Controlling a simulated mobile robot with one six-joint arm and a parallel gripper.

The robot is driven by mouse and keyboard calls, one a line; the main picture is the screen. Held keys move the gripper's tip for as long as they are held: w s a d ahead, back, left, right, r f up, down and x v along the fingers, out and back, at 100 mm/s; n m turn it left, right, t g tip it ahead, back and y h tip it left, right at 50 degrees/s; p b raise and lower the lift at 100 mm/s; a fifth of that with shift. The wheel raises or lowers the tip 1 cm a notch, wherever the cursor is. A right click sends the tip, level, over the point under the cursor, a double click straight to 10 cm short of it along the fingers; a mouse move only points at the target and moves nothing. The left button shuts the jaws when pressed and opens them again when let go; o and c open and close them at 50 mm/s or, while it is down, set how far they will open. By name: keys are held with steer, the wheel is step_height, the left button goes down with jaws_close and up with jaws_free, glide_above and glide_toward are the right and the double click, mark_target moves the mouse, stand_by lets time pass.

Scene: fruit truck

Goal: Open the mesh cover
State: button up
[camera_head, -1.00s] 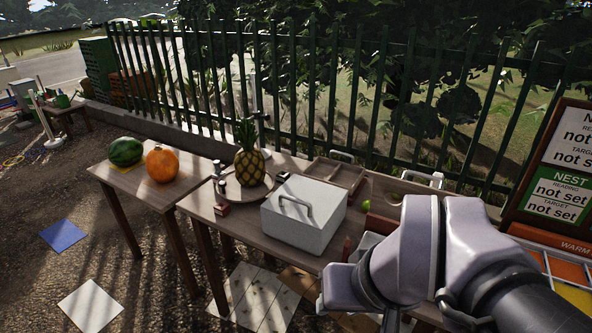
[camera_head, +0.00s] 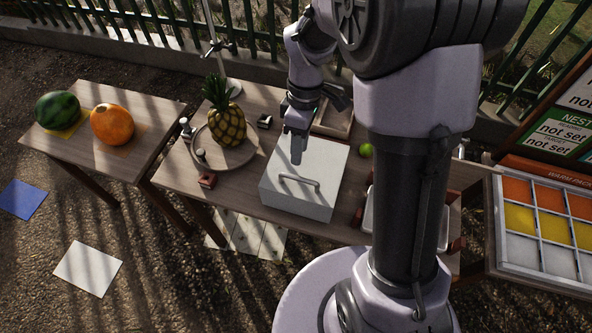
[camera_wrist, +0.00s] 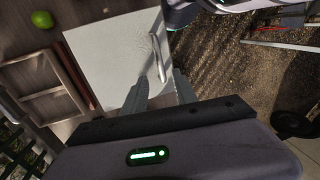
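A white box-like cover (camera_head: 318,162), which I take to be the mesh cover, sits closed on the middle table. No mesh pattern can be made out. A pale bar handle (camera_head: 299,182) stands on its top near the front edge. My gripper (camera_head: 297,158) points down over the cover, a little behind the handle in the head view. In the wrist view, the cover (camera_wrist: 115,55) fills the upper middle and the handle (camera_wrist: 157,58) lies just beyond my fingertips (camera_wrist: 161,77). The fingers are apart with nothing between them. What lies under the cover is hidden.
A pineapple (camera_head: 227,126) on a round tray (camera_head: 213,166) stands left of the cover. A green fruit (camera_head: 366,150) lies right of it, near a wooden tray (camera_head: 336,127). A watermelon (camera_head: 58,109) and an orange fruit (camera_head: 112,124) are on the left table. A fence runs behind.

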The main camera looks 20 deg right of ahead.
mark_target(297, 177)
steer(key=f, duration=0.2)
steer(key=s+f+b, duration=0.1)
steer(key=f, duration=0.2)
steer(key=a+f+b, duration=0.1)
steer(key=f, duration=0.2)
steer(key=shift+s, duration=0.2)
jaws_close()
stand_by(0.9)
